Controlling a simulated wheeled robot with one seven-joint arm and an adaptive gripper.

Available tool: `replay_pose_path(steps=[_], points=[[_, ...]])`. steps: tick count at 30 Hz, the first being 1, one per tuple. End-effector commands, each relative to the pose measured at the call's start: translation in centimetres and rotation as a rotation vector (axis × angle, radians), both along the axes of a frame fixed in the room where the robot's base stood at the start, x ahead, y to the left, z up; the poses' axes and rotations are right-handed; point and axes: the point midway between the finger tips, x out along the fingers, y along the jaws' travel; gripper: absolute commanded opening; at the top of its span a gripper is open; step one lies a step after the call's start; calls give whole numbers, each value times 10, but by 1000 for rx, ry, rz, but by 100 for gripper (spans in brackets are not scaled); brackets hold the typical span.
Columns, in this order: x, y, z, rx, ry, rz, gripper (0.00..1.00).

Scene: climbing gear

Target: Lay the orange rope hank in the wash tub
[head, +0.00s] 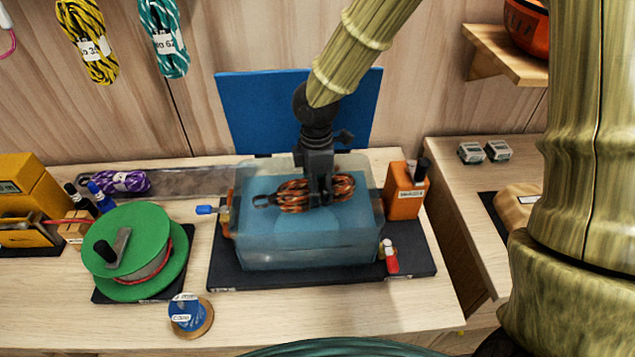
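The orange rope hank (291,196), with dark strands and a dark loop at its left end, lies level within the outline of the wash tub. The wash tub (300,256) is a clear box with blue contents, on a dark mat at the middle of the bench. My gripper (321,199) points straight down over the tub, its fingers at the middle of the hank. The near finger covers part of the hank; the far side is hidden, so its grip on the rope does not show. I cannot tell whether the hank touches the blue contents.
A green reel (135,245) and a small blue-labelled spool (190,315) stand left of the tub. An orange box (403,194) stands close on its right, with a small red-and-white bottle (390,257) in front. A blue panel (250,110) rises behind. The bench front is mostly clear.

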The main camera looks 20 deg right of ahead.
Motion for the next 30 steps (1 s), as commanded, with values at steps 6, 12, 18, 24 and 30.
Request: replay_pose_path(steps=[6,12,18,24,30], points=[[0,0,-18,1,-1,0,20],[0,0,-34,0,0,0,20],[0,0,-48,0,0,0,20],[0,0,-64,0,0,0,20],[0,0,-79,0,0,0,20]])
